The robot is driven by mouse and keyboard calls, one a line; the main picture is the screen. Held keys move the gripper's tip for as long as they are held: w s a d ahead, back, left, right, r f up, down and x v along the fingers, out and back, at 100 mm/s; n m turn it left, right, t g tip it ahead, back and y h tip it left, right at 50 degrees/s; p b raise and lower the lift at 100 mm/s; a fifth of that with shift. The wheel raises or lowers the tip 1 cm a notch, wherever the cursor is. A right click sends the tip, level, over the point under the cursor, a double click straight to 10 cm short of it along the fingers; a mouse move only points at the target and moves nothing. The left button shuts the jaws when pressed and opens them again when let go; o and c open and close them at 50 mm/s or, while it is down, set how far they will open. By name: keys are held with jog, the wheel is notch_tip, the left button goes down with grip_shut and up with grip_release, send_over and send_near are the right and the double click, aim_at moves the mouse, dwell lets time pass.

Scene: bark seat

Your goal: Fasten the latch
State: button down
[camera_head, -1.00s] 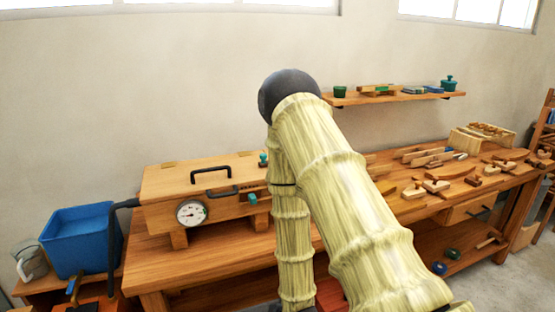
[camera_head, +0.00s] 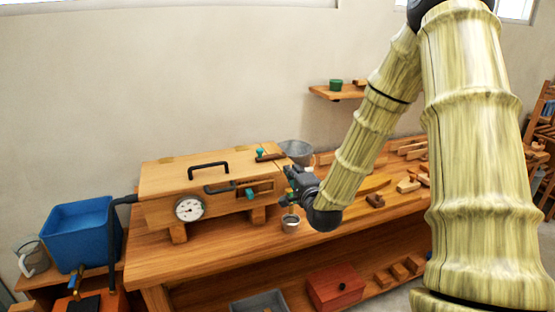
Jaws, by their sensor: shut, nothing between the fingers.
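A wooden box (camera_head: 158,182) with its lid down stands on the workbench, with black handles and a round dial (camera_head: 189,208) on it. At the right of its front is a dark slotted fitting with a green knob (camera_head: 249,193), which looks like the latch. A second green knob (camera_head: 260,153) with a dark bar sits at the lid's right end. Whether either piece is engaged is too small to tell. My gripper (camera_head: 287,187) is shut and empty, just right of the box's right end and close to the fitting. Its fingertips are small and partly hidden.
A small metal cup (camera_head: 290,222) stands on the workbench (camera_head: 215,250) below my gripper. A grey bucket (camera_head: 297,151) is behind it. A blue tub (camera_head: 80,238) stands at the left, with a black hose by the box. Wooden pieces lie to the right, partly behind my arm.

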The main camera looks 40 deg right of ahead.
jog(key=p, duration=0.4)
send_near(271, 165)
jog(key=w+d+r, duration=0.4)
jog(key=d, duration=0.1)
jog(key=shift+w+r, duration=0.25)
jog(key=shift+w, duration=0.15)
jog(key=w, duration=0.1)
jog(key=w+a, duration=0.1)
jog(key=shift+w+p, duration=0.25)
jog(key=shift+p, duration=0.15)
jog(key=shift+w+a+f+p, duration=0.1)
jog(key=shift+w+a+p, duration=0.2)
jog(key=shift+w, duration=0.4)
jog(key=shift+a, duration=0.1)
jog(key=shift+w+a+f+b, duration=0.15)
jog(key=shift+w+b, duration=0.25)
jog(key=shift+b, duration=0.25)
jog(key=shift+w, duration=0.2)
jog(key=shift+a+r, duration=0.1)
jog(key=shift+r, duration=0.15)
